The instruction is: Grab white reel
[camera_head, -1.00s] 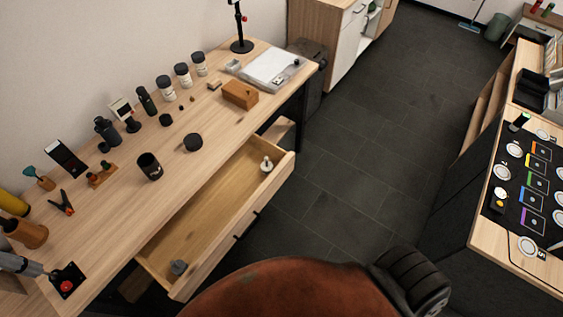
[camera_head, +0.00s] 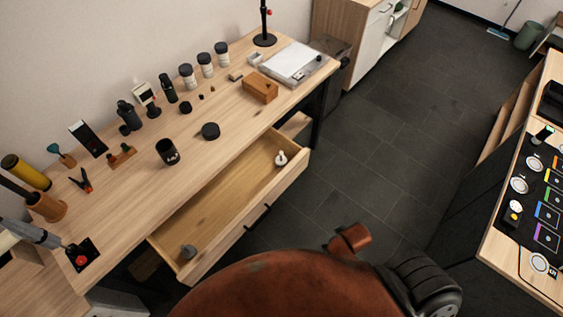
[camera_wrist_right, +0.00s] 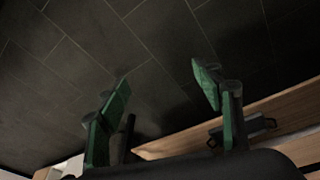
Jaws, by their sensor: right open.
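A small white piece that looks like the white reel (camera_head: 281,158) stands in the far right end of the open wooden drawer (camera_head: 235,232). A small grey piece (camera_head: 188,252) lies in the drawer's near left end. My right gripper (camera_wrist_right: 163,80) shows in the right wrist view with its two green fingers spread apart and nothing between them. Dark floor tiles lie behind the fingers. No reel shows in that view. My left gripper is not in view.
A second table (camera_head: 500,245) stands at the right.

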